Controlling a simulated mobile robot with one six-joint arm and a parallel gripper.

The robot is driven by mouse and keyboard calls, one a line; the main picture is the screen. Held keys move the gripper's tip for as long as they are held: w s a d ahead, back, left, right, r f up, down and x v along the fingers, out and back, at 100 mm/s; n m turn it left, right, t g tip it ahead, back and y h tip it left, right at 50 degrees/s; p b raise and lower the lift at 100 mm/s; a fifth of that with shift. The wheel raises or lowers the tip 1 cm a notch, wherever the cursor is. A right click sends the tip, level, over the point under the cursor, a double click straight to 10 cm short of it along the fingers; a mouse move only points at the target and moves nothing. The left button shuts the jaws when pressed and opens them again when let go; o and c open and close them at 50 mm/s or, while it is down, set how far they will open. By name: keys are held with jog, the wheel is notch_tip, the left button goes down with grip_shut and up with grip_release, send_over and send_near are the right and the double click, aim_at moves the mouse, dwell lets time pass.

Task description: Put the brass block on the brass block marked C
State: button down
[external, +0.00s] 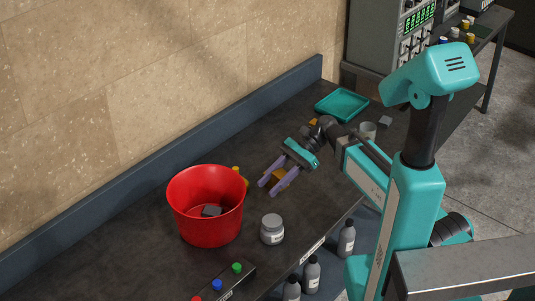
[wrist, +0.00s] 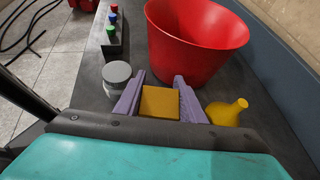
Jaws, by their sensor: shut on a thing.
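My gripper (external: 273,185) is shut on a brass block (external: 279,174), with one purple finger on each side of it. In the wrist view my gripper (wrist: 152,98) has the same brass block (wrist: 160,102) between its fingers; no letter is readable on it. I cannot tell whether the held block touches the bench. A second brass-coloured piece (external: 314,121) shows in the external view near the teal tray, partly hidden by my arm. No C mark is readable on it.
A red bucket (external: 190,215) with a dark block inside stands left of my gripper. A yellow flask (wrist: 226,112) and a lidded grey jar (external: 272,230) are close by. A button box (external: 225,283) lies in front. A teal tray (external: 341,104), cup (external: 368,130) and grey block (external: 386,121) are farther back.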

aim_at(281, 176)
jog(key=shift+w+d+f+m+t+y+b, duration=0.1)
jog(key=shift+w+d+m+t+y+b, duration=0.25)
jog(key=shift+b, duration=1.55)
jog(key=shift+w+d+m+t+y+b, duration=0.15)
jog(key=shift+w+m+t+b, duration=0.4)
jog(key=shift+b, duration=1.35)
jog(key=d+b, duration=0.1)
jog(key=b, duration=0.3)
jog(key=w+d+m+t+b, duration=0.1)
jog(key=b, duration=0.3)
jog(key=d+m+t+b, duration=0.1)
jog(key=b, duration=0.4)
jog(key=s+d+m+t+b, duration=0.1)
jog(key=b, duration=0.4)
jog(key=d+m+t+y+b, duration=0.1)
jog(key=d+b, duration=0.1)
jog(key=b, duration=0.2)
jog(key=shift+s+r+m+t+b, duration=0.2)
jog(key=shift+s+m+t+b, duration=0.1)
jog(key=shift+s+b, duration=0.1)
jog(key=shift+w+r, duration=0.1)
jog(key=shift+r, duration=0.05)
